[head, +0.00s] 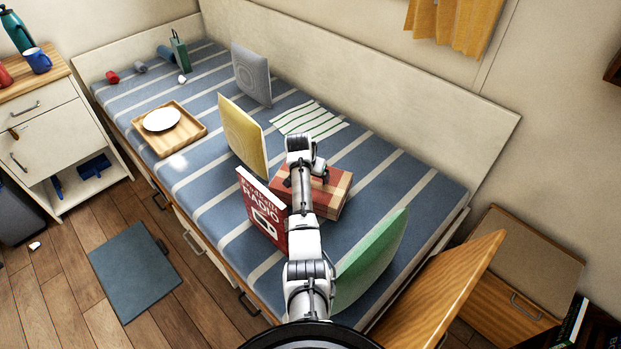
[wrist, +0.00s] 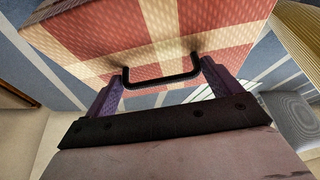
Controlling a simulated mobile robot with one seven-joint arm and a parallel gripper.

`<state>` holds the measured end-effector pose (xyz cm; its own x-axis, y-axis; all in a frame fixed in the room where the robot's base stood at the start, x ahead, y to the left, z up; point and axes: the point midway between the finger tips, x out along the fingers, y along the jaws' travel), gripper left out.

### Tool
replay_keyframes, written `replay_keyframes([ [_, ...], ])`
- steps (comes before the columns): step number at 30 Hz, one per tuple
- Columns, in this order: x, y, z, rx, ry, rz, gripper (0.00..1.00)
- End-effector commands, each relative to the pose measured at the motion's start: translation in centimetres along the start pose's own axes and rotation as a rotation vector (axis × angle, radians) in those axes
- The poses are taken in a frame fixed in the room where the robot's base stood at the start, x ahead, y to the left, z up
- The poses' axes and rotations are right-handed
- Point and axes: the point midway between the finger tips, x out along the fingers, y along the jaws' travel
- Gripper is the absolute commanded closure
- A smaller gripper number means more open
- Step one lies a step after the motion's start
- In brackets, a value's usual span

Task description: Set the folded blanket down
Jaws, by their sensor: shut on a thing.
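The folded blanket (head: 332,190) is a red-and-cream checked block with a dark handle. It is at the middle of the striped bunk (head: 375,165), partly hidden by my arm. In the wrist view the blanket (wrist: 150,35) fills the top, and its black handle lies between the two purple fingers of my gripper (wrist: 162,82). My gripper is shut on the blanket by this handle. In the head view my gripper is mostly hidden behind my wrist. I cannot tell whether the blanket's underside touches the bunk.
A striped cloth (head: 310,118) and a wooden tray (head: 193,137) with a plate lie farther back. Bare bunk shows right of the blanket.

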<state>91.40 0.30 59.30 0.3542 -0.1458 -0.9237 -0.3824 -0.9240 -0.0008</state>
Motion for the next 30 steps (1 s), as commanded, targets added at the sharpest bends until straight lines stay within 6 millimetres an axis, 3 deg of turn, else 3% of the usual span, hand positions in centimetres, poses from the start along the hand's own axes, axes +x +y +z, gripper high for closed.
replay_keyframes([
  [6,2.1,0.0,0.8,0.001,0.003,-0.001,0.74],
  [17,2.5,0.0,0.9,0.001,0.003,-0.001,0.74],
  [18,2.5,0.0,1.1,0.001,-0.001,0.001,0.06],
  [20,2.5,0.0,1.1,0.001,-0.001,0.001,0.0],
  [30,1.8,0.0,0.9,0.0,0.001,-0.001,0.0],
])
